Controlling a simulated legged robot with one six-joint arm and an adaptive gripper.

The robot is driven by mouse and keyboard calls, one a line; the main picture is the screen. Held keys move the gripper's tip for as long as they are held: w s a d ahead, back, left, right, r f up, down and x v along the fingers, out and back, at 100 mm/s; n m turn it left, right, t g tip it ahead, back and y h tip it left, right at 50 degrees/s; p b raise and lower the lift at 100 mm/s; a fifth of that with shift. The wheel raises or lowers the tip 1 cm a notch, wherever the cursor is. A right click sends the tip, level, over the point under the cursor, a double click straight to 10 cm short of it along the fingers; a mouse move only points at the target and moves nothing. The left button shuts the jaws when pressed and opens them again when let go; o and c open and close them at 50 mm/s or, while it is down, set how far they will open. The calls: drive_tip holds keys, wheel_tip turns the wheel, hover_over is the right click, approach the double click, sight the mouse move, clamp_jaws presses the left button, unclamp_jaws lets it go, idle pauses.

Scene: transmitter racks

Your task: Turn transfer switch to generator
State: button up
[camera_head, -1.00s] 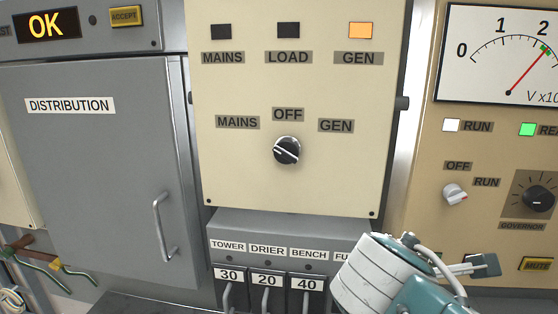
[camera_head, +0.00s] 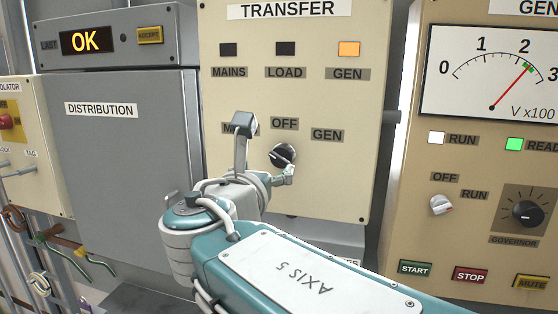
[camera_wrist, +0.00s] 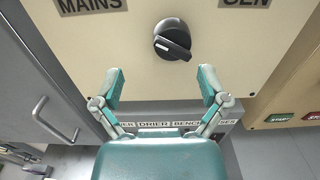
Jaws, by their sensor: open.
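The transfer switch knob (camera_head: 282,156) is round and black, on the cream TRANSFER panel (camera_head: 350,190). It sits below the labels MAINS, OFF (camera_head: 285,124) and GEN (camera_head: 327,135). In the wrist view the knob (camera_wrist: 173,38) has a grip bar slanting from upper left to lower right. My gripper (camera_head: 266,148) is open and empty in front of the panel, with the knob between its fingers as seen in the head view. In the wrist view my gripper (camera_wrist: 162,78) has its fingers spread below the knob, apart from it. One finger partly hides the MAINS label.
The GEN lamp (camera_head: 349,49) glows orange; the MAINS lamp (camera_head: 228,50) and LOAD lamp (camera_head: 286,48) are dark. The grey distribution cabinet (camera_head: 130,170) stands left, the generator panel (camera_head: 400,240) right. Breaker labels (camera_wrist: 155,138) lie below the panel.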

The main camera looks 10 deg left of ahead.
sight(283, 162)
drive_tip(key=w+d, duration=0.1)
drive_tip(key=w, duration=0.1)
drive_tip(key=w+d, duration=0.1)
drive_tip(key=w, duration=0.1)
drive_tip(key=shift+d+r, duration=0.1)
drive_tip(key=shift+d, duration=0.25)
drive_tip(key=shift+w, duration=0.3)
drive_tip(key=shift+a, duration=0.8)
drive_tip(key=shift+c, duration=0.9)
drive_tip(key=shift+d, duration=0.15)
drive_tip(key=c, duration=0.6)
drive_tip(key=shift+d, duration=0.3)
drive_tip(key=c, duration=0.4)
